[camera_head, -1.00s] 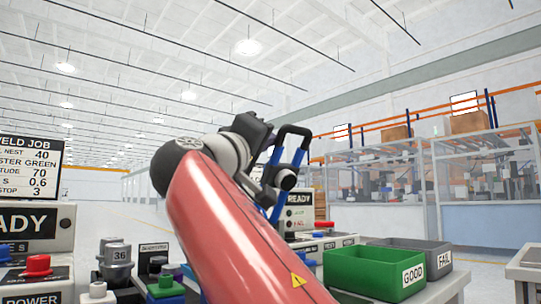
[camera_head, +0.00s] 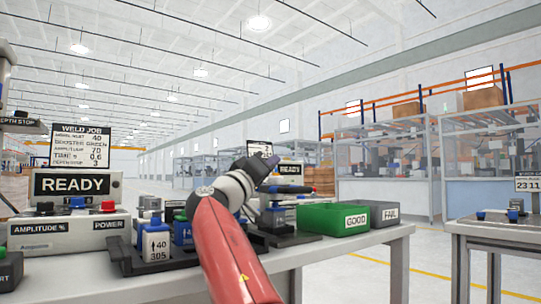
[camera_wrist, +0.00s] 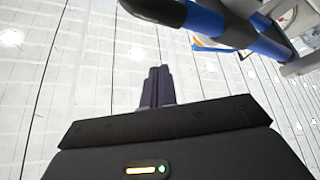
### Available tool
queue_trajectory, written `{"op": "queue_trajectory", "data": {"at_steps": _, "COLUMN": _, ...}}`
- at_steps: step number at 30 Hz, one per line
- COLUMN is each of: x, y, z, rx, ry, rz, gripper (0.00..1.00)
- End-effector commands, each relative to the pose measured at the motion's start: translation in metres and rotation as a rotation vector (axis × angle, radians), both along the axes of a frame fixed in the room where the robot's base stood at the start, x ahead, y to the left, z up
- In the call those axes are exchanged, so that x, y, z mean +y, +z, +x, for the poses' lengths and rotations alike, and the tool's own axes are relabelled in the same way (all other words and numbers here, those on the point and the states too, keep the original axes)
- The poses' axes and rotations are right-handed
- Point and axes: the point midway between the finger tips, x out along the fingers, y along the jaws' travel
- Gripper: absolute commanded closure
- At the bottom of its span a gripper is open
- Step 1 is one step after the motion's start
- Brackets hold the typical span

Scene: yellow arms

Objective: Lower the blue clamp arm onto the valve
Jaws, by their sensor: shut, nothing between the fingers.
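The blue clamp arm (camera_head: 288,189), a blue bar with dark ends, lies close to level above a grey fixture (camera_head: 283,218) on the bench. It also crosses the top right of the wrist view (camera_wrist: 207,20), beside and apart from my fingertips. My gripper (camera_head: 266,160) is at the end of my red arm, above and just left of the clamp arm. In the wrist view its fingers (camera_wrist: 157,87) are together and empty. The valve cannot be made out clearly, and contact between it and the clamp arm cannot be judged.
A green GOOD bin (camera_head: 333,219) and a grey FAIL bin (camera_head: 380,214) stand right of the fixture. A control box with a READY display (camera_head: 72,184) stands at far left. Air above the bins is clear.

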Motion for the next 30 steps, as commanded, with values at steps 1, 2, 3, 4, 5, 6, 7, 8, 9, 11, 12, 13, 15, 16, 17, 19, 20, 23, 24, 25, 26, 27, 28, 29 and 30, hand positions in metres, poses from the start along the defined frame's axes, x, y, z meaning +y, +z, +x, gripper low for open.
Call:
{"op": "queue_trajectory", "data": {"at_steps": 1, "x": 0.0, "y": -0.003, "z": 0.003, "rx": 0.001, "ry": 0.0, "rz": -0.001, "gripper": 1.0}}
{"op": "queue_trajectory", "data": {"at_steps": 2, "x": 0.0, "y": -0.004, "z": 0.004, "rx": 0.001, "ry": 0.0, "rz": -0.001, "gripper": 1.0}}
{"op": "queue_trajectory", "data": {"at_steps": 3, "x": 0.0, "y": -0.004, "z": 0.005, "rx": 0.001, "ry": 0.0, "rz": -0.001, "gripper": 1.0}}
{"op": "queue_trajectory", "data": {"at_steps": 4, "x": 0.0, "y": -0.005, "z": 0.005, "rx": 0.0, "ry": -0.001, "rz": -0.001, "gripper": 1.0}}
{"op": "queue_trajectory", "data": {"at_steps": 5, "x": 0.0, "y": -0.005, "z": 0.006, "rx": 0.0, "ry": -0.001, "rz": -0.001, "gripper": 1.0}}
{"op": "queue_trajectory", "data": {"at_steps": 6, "x": 0.0, "y": -0.005, "z": 0.006, "rx": 0.0, "ry": -0.001, "rz": -0.001, "gripper": 1.0}}
{"op": "queue_trajectory", "data": {"at_steps": 7, "x": 0.0, "y": -0.005, "z": 0.006, "rx": 0.0, "ry": -0.001, "rz": -0.001, "gripper": 1.0}}
{"op": "queue_trajectory", "data": {"at_steps": 8, "x": 0.0, "y": -0.005, "z": 0.006, "rx": 0.0, "ry": -0.001, "rz": -0.001, "gripper": 1.0}}
{"op": "queue_trajectory", "data": {"at_steps": 9, "x": 0.0, "y": -0.006, "z": 0.006, "rx": 0.001, "ry": 0.0, "rz": -0.001, "gripper": 1.0}}
{"op": "queue_trajectory", "data": {"at_steps": 11, "x": 0.0, "y": -0.005, "z": 0.006, "rx": 0.001, "ry": 0.0, "rz": -0.001, "gripper": 1.0}}
{"op": "queue_trajectory", "data": {"at_steps": 12, "x": 0.0, "y": -0.006, "z": 0.006, "rx": 0.001, "ry": 0.0, "rz": -0.001, "gripper": 1.0}}
{"op": "queue_trajectory", "data": {"at_steps": 13, "x": 0.0, "y": -0.005, "z": 0.006, "rx": 0.001, "ry": 0.0, "rz": -0.001, "gripper": 1.0}}
{"op": "queue_trajectory", "data": {"at_steps": 15, "x": 0.0, "y": -0.005, "z": 0.006, "rx": 0.001, "ry": 0.0, "rz": -0.001, "gripper": 1.0}}
{"op": "queue_trajectory", "data": {"at_steps": 16, "x": 0.0, "y": -0.005, "z": 0.006, "rx": 0.001, "ry": 0.0, "rz": -0.001, "gripper": 1.0}}
{"op": "queue_trajectory", "data": {"at_steps": 17, "x": 0.0, "y": -0.005, "z": 0.006, "rx": 0.001, "ry": 0.0, "rz": -0.001, "gripper": 1.0}}
{"op": "queue_trajectory", "data": {"at_steps": 19, "x": 0.001, "y": -0.006, "z": 0.006, "rx": 0.001, "ry": 0.0, "rz": -0.001, "gripper": 1.0}}
{"op": "queue_trajectory", "data": {"at_steps": 20, "x": 0.001, "y": -0.007, "z": 0.005, "rx": 0.001, "ry": 0.0, "rz": -0.001, "gripper": 1.0}}
{"op": "queue_trajectory", "data": {"at_steps": 23, "x": 0.006, "y": -0.012, "z": 0.0, "rx": 0.0, "ry": 0.001, "rz": -0.001, "gripper": 1.0}}
{"op": "queue_trajectory", "data": {"at_steps": 24, "x": 0.009, "y": -0.015, "z": -0.004, "rx": 0.0, "ry": 0.001, "rz": -0.001, "gripper": 1.0}}
{"op": "queue_trajectory", "data": {"at_steps": 25, "x": 0.013, "y": -0.013, "z": -0.008, "rx": 0.0, "ry": 0.002, "rz": 0.0, "gripper": 1.0}}
{"op": "queue_trajectory", "data": {"at_steps": 26, "x": 0.016, "y": -0.013, "z": -0.013, "rx": -0.001, "ry": 0.003, "rz": 0.0, "gripper": 1.0}}
{"op": "queue_trajectory", "data": {"at_steps": 27, "x": 0.022, "y": -0.013, "z": -0.019, "rx": -0.001, "ry": 0.005, "rz": 0.0, "gripper": 1.0}}
{"op": "queue_trajectory", "data": {"at_steps": 28, "x": 0.026, "y": -0.013, "z": -0.025, "rx": 0.0, "ry": 0.004, "rz": 0.0, "gripper": 1.0}}
{"op": "queue_trajectory", "data": {"at_steps": 29, "x": 0.03, "y": -0.014, "z": -0.03, "rx": 0.0, "ry": 0.004, "rz": 0.0, "gripper": 1.0}}
{"op": "queue_trajectory", "data": {"at_steps": 30, "x": 0.036, "y": -0.01, "z": -0.038, "rx": 0.001, "ry": 0.004, "rz": 0.0, "gripper": 1.0}}
